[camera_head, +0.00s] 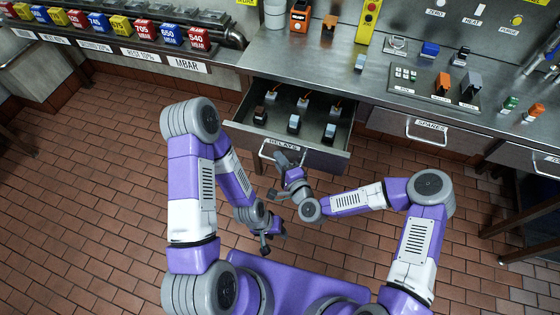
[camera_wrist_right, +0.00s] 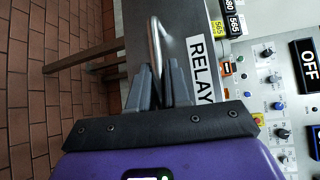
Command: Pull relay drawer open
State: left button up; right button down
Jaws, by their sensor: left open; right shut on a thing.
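The relay drawer (camera_head: 336,157) is pulled out from the steel bench in the head view. My left gripper (camera_head: 266,247) is open and empty, low over the floor, apart from the drawer.
A closed SPARES drawer (camera_head: 450,137) is to the right, with another drawer (camera_head: 535,158) beyond it. The bench top (camera_head: 345,75) bears switches and small parts. Colored blocks (camera_head: 168,35) line a shelf at upper left. The tiled floor (camera_head: 90,210) at left is clear.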

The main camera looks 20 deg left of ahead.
jog(key=shift+s, duration=0.2)
jog(key=c, duration=1.2)
grip_release()
jog(key=p+v, duration=0.1)
jog(key=v, duration=0.6)
jog(key=shift+s+d, duration=0.15)
jog(key=shift+d, duration=0.1)
